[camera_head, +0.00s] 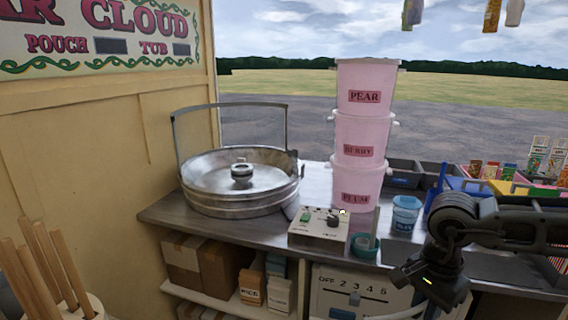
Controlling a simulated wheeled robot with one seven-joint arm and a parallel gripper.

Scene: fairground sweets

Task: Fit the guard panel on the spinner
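The spinner (225,205) is a wide, round metal pan with a knob-like head (241,172) at its centre, on the left of the metal counter. A thin grey upright frame (230,105) rises at the pan's back and left. I cannot tell whether it holds a clear panel or is an empty bracket. No separate guard panel is clearly visible. My gripper (425,295) hangs at the lower right, in front of the counter and well away from the spinner. Its fingers are dark and partly cut off by the bottom edge, so their opening is unclear.
A control box (319,228) and a teal pot (364,246) stand right of the spinner. Stacked pink tubs (364,135) rise behind them. A blue cup (405,213) stands nearer my arm. Wooden sticks (50,265) fill the lower left corner; a shelf (228,300) holds boxes.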

